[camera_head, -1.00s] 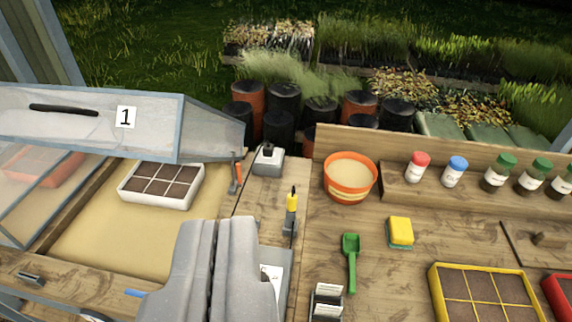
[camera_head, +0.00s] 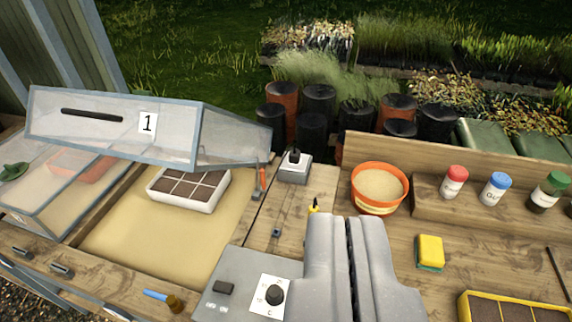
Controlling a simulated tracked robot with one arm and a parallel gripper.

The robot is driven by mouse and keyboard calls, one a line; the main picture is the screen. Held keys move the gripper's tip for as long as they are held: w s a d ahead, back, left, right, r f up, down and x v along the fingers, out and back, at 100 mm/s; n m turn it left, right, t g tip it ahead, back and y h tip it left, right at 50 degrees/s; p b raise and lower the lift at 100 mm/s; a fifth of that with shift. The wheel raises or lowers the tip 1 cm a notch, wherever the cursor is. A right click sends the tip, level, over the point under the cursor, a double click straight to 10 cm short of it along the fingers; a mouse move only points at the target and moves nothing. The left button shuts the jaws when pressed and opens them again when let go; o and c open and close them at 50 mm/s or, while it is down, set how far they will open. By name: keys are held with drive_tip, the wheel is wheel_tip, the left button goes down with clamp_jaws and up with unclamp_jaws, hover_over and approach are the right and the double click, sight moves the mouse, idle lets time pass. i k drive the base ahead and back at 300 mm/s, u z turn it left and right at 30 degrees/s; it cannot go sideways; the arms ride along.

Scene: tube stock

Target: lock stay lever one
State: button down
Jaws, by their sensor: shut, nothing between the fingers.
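The cold frame lid marked 1 (camera_head: 112,124) is raised over a sandy bed (camera_head: 160,235). An upright orange-red lever (camera_head: 262,180) stands at the frame's right edge, near the lid's lower corner; it may be the stay lever, but I cannot tell whether it is locked. A grey box with a black toggle (camera_head: 295,165) sits just right of it. My gripper (camera_head: 351,222) is shut and empty over the bench, to the right of and nearer than the lever. It hides most of a yellow-handled thing (camera_head: 313,206).
A white seed tray (camera_head: 190,188) lies in the bed. A grey control box with a dial (camera_head: 250,285) is at the front. An orange pot (camera_head: 379,187), yellow sponge (camera_head: 430,252) and capped jars (camera_head: 454,181) are to the right. A blue-handled brush (camera_head: 165,299) lies on the front edge.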

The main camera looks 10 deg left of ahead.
sight(263, 189)
drive_tip(key=i, duration=0.85)
drive_tip(key=u, duration=0.05)
